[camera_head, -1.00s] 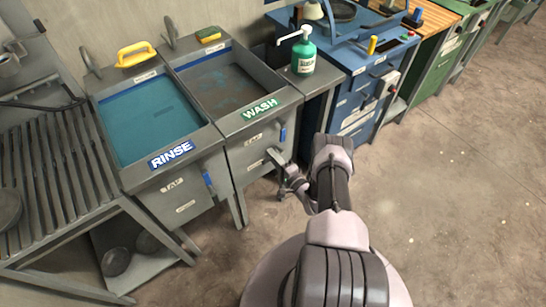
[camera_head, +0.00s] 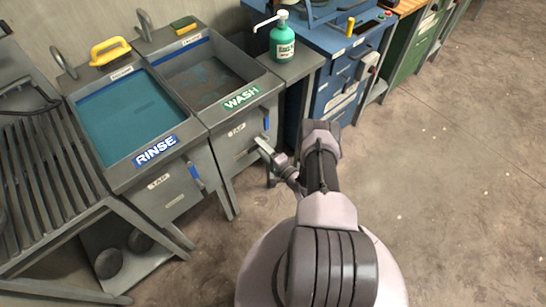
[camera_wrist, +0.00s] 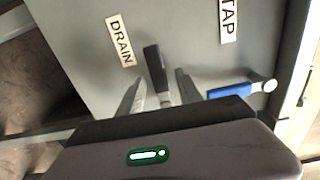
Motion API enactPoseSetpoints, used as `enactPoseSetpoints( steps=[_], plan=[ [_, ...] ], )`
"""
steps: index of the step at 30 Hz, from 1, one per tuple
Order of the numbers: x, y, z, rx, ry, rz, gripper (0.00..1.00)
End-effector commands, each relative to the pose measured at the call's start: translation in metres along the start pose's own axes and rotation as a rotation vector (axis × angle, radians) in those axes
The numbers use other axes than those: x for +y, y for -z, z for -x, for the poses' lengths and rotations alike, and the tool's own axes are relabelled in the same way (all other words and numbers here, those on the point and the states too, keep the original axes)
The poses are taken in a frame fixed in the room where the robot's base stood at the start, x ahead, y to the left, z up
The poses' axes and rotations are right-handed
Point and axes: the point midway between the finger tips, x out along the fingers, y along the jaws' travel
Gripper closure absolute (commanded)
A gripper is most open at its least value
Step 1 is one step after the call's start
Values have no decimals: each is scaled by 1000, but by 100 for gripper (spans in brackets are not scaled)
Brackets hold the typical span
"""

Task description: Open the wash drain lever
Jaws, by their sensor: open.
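The wash sink (camera_head: 215,80) is a grey basin with a green WASH sign (camera_head: 241,97). In the wrist view its front panel carries a DRAIN label (camera_wrist: 121,40) and a TAP label (camera_wrist: 228,18). The drain lever, with a black handle (camera_wrist: 154,66), stands below and right of the DRAIN label. My gripper (camera_wrist: 158,84) is open, with one finger on each side of this lever; I cannot tell whether either touches it. In the head view my gripper (camera_head: 264,147) is at the sink's front, and the drain lever is not distinguishable.
A blue-handled tap lever (camera_wrist: 232,90) lies close to the right of my right finger. The rinse sink (camera_head: 130,110) adjoins on the left. A green soap bottle (camera_head: 282,38) stands to the right. The floor (camera_head: 450,180) at right is clear.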

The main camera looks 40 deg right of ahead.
Motion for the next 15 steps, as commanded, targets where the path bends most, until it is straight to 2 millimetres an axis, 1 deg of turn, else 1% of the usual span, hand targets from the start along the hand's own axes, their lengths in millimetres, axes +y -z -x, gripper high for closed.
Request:
enactPoseSetpoints(
  steps=[1,5,9,12,15],
  plan=[
    [-3,1,11,4,-2,-3,58],
    [-4,1,48,6,-2,-5,58],
    [-3,1,94,8,-3,-5,58],
    [-3,1,123,7,-1,-4,58],
    [-2,1,143,6,-1,-4,58]
  ],
)
